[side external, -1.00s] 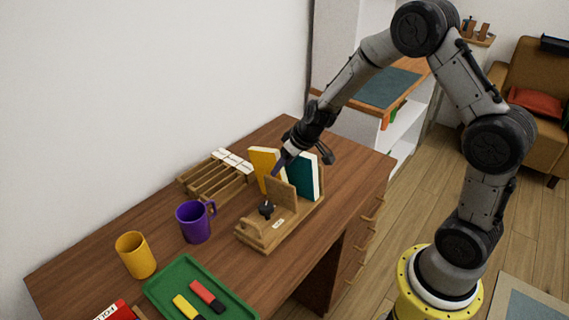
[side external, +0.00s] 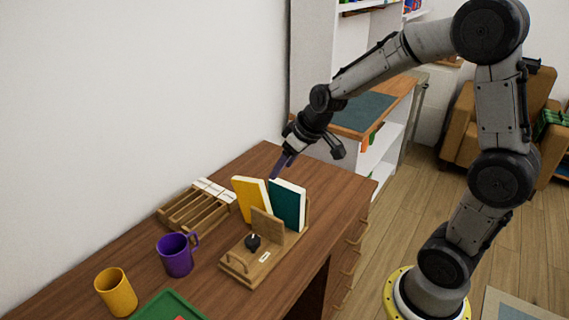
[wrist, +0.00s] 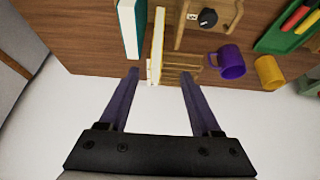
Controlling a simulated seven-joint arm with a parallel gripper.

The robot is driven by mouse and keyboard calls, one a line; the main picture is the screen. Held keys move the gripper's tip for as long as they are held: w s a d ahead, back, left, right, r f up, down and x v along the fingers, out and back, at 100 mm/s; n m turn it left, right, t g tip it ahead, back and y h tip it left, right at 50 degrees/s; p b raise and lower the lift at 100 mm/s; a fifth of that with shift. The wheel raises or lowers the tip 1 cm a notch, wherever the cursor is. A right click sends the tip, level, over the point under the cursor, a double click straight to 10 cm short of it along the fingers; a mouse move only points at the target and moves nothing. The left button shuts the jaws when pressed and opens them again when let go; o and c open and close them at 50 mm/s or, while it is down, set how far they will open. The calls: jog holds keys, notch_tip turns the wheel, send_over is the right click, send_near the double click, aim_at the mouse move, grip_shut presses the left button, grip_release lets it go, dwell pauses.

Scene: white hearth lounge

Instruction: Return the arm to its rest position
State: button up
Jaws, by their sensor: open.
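My gripper (side external: 282,165) is over the back part of the desk, just above and behind a yellow book and a teal book. In the wrist view my gripper (wrist: 160,85) has its two purple fingers spread wide, with nothing held between them. The yellow book (side external: 247,198) and the teal book (side external: 287,206) stand upright, slightly apart, at the wooden book stand (side external: 262,268). The wrist view shows the teal book (wrist: 131,28) and the yellow book (wrist: 157,45) beyond the fingertips. My arm reaches in from the right, bent high above the floor.
A slotted wooden rack (side external: 185,212) lies left of the books near the wall. A purple mug (side external: 175,256), a yellow cup (side external: 116,293) and a green tray (side external: 165,308) stand nearer the front. A shelf unit (side external: 385,150) stands behind the desk.

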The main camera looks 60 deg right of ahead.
jog(key=s+a+r+n+t, duration=0.1)
jog(key=s+a+r, duration=0.25)
jog(key=r, duration=0.25)
jog(key=s+a+r+n+t, duration=0.1)
jog(key=s+a+r, duration=0.1)
jog(key=s+r, duration=0.25)
jog(key=s+a+f+m+g, duration=0.1)
jog(key=s+f+m+g, duration=0.1)
jog(key=s, duration=1.3)
jog(key=shift+f, duration=0.45)
jog(key=shift+r, duration=0.1)
